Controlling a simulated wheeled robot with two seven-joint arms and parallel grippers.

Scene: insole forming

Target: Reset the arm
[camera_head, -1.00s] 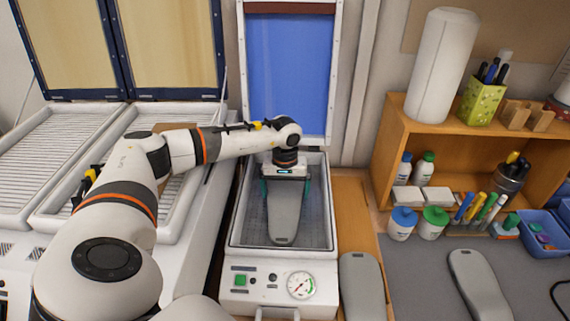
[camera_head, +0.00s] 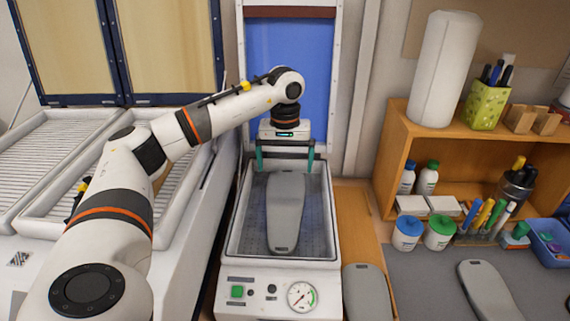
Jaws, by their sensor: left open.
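My left gripper (camera_head: 286,163) is open and empty, with its two teal fingers spread wide. It hangs above the back part of the forming machine (camera_head: 230,252), in front of the raised blue lid (camera_head: 262,55). A grey insole-shaped piece (camera_head: 285,222) lies lengthwise in the machine's tray, below and in front of the fingers, apart from them as far as I can see. My left arm reaches in from the lower left. My right gripper is not in view.
Two heaters with slatted beds (camera_head: 55,165) stand on the left under raised lids. A wooden shelf (camera_head: 390,140) with bottles and pens stands on the right. More grey insole shapes lie at the front right (camera_head: 367,292) and far right (camera_head: 487,288). A gauge (camera_head: 301,297) is on the machine's front.

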